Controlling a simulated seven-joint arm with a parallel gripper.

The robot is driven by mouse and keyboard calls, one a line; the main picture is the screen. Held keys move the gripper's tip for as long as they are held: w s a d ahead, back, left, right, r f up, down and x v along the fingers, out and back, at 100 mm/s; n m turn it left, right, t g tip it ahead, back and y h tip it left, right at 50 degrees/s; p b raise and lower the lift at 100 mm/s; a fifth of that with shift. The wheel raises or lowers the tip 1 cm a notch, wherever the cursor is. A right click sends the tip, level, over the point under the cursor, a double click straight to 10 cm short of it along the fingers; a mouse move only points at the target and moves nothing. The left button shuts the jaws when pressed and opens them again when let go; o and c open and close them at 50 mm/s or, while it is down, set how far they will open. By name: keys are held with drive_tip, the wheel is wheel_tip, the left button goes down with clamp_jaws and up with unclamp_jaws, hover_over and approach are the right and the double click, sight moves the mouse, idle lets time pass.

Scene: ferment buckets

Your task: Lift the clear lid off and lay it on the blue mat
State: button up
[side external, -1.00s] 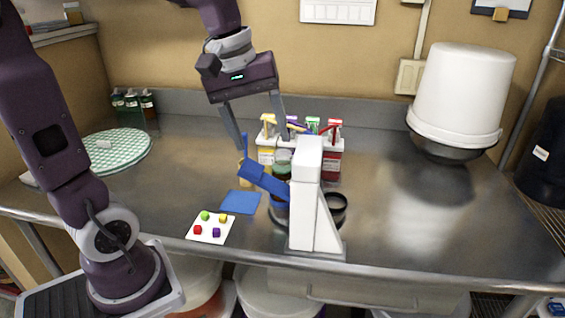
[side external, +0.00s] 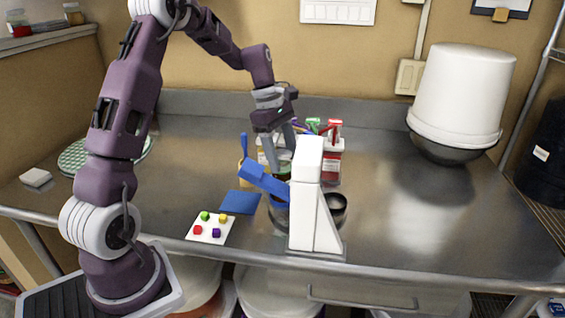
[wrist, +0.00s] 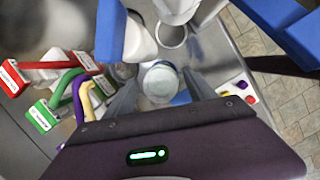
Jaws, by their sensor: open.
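The clear lid (wrist: 160,82) shows in the wrist view as a pale round disc on top of a jar. In the side view the jar (side external: 283,172) is partly hidden behind a blue arm and a white stand. My gripper (side external: 283,163) points down over the jar, and its fingertips are partly hidden in the side view. In the wrist view my gripper (wrist: 160,90) is open, with one finger on either side of the lid; I cannot tell whether they touch it. The blue mat (side external: 238,203) lies flat and bare, left of the white stand; a corner shows in the wrist view (wrist: 182,97).
The white stand (side external: 306,200) with its blue arm (side external: 264,181) stands close in front of the jar. A white card with small coloured blocks (side external: 211,227) lies front left.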

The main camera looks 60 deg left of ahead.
sight(281, 153)
clamp_jaws()
wheel_tip(281, 153, up, 8)
drive_tip(key=shift+r, duration=0.2)
drive_tip(key=shift+s+a+r, duration=0.1)
drive_tip(key=shift+a+r, duration=0.1)
drive_tip(key=shift+r, duration=0.1)
drive_tip(key=s+a+f, duration=0.6)
drive_tip(key=s+f, duration=0.3)
drive_tip(key=f, duration=1)
drive_tip(key=shift+a+f, duration=0.3)
